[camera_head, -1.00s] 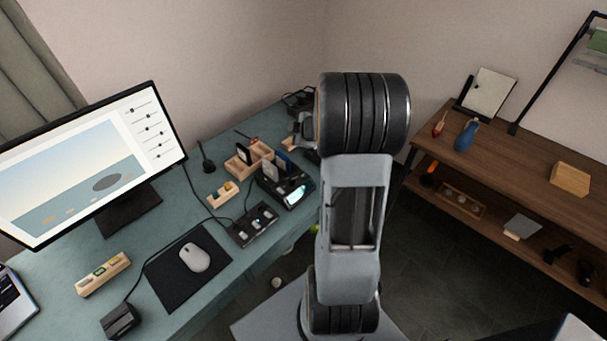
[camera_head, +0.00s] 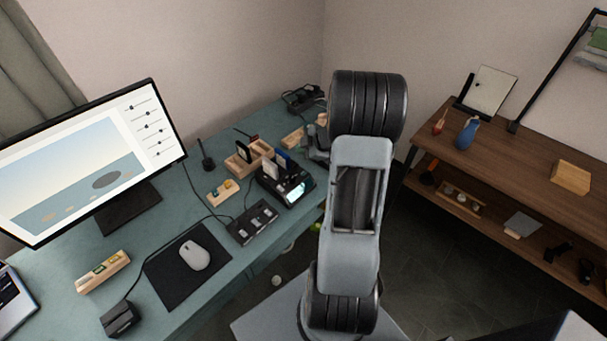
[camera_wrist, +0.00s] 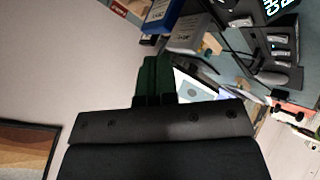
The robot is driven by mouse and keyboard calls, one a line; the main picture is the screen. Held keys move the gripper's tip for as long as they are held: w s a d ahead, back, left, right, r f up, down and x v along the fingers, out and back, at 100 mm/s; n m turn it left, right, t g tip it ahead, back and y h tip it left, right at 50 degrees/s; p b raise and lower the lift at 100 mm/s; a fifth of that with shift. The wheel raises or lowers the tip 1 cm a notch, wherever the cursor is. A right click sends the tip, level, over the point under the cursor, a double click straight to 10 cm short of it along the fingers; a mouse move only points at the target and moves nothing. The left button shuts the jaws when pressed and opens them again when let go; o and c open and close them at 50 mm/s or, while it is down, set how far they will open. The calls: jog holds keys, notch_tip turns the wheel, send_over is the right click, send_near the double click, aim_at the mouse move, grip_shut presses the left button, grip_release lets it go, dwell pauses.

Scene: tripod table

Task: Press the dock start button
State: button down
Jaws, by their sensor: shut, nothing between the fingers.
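The dock (camera_head: 286,187) is a black box with a lit screen on the desk, left of my arm in the head view. A blue card and a grey card stand in its back. In the wrist view, a blue card (camera_wrist: 163,12) and a grey card (camera_wrist: 190,30) show beyond my gripper (camera_wrist: 158,75), whose dark green fingers are together and empty. A black device with several grey keys (camera_wrist: 283,42) lies to their right, with lit digits at the top edge. I cannot tell which key is the start button. Contact with the dock is not visible.
A wooden card tray (camera_head: 240,166), a black switch panel (camera_head: 252,223) and a mouse (camera_head: 195,254) on its pad share the teal desk (camera_head: 215,285). The monitor (camera_head: 105,165) stands at the left. A brown shelf (camera_head: 530,160) is at the right.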

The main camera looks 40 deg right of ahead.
jog(key=b, duration=0.7)
send_over(303, 174)
notch_tip(303, 174, down, 6)
jog(key=shift+s+r, duration=0.1)
jog(key=shift+f+b, duration=0.65)
jog(key=shift+f, duration=0.6)
jog(key=shift+f, duration=0.75)
dwell(1.2)
jog(key=shift+r+p, duration=0.2)
jog(key=shift+p, duration=0.1)
jog(key=shift+r+p, duration=0.6)
jog(key=shift+p, duration=0.25)
jog(key=shift+r, duration=0.15)
notch_tip(303, 174, up, 5)
jog(key=p, duration=0.5)
jog(key=shift+f+p, duration=0.2)
jog(key=shift+p, duration=0.2)
dwell(0.4)
